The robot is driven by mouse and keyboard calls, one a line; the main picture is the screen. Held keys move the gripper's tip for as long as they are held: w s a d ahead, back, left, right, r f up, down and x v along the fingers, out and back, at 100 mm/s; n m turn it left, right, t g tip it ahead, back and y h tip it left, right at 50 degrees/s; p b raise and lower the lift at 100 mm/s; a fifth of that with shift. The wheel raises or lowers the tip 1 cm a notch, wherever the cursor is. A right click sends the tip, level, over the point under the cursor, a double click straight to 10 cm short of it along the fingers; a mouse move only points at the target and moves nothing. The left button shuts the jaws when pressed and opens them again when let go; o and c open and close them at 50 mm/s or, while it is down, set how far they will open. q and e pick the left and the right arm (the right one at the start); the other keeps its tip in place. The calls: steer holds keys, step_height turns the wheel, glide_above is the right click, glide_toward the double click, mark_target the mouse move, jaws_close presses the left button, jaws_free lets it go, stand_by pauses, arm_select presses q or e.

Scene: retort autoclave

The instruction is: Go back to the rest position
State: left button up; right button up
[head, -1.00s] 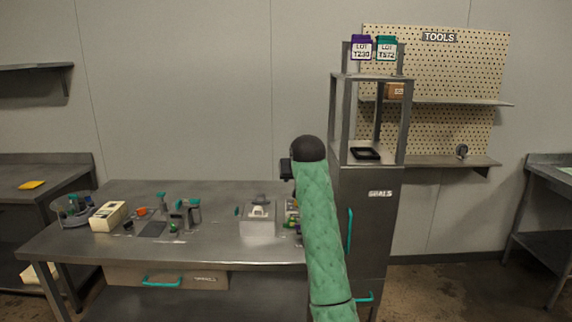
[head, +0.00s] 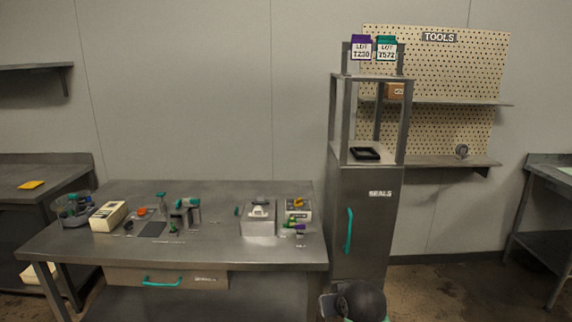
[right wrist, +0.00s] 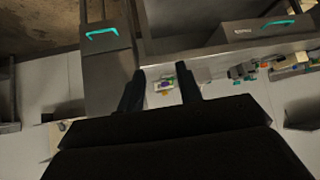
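My right gripper (right wrist: 160,88) shows in the right wrist view with its two dark fingers apart and nothing between them. The wrist view looks toward the bench from above and appears upside down. In the head view only the dark rounded end of my right arm shows, low at the bottom edge in front of the seals cabinet (head: 362,225). My left gripper is not in either view.
A steel workbench (head: 110,245) holds a grey bin (head: 258,222), a cream box (head: 108,216) and several small items. The cabinet carries an open frame with a black tray (head: 365,153). A pegboard (head: 440,75) hangs at right. Floor right of the cabinet is clear.

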steer(key=s+d+f+g, duration=0.1)
steer(key=s+f+g, duration=0.1)
steer(key=s+f, duration=0.7)
steer(key=s+d+f+g, duration=0.1)
steer(key=s+f+g, duration=0.2)
steer(key=s+f, duration=0.6)
steer(key=s+d+f+g, duration=0.2)
steer(key=s+f, duration=0.7)
steer(key=s, duration=0.9)
steer(key=shift+f+h, duration=0.15)
steer(key=shift+h, duration=0.25)
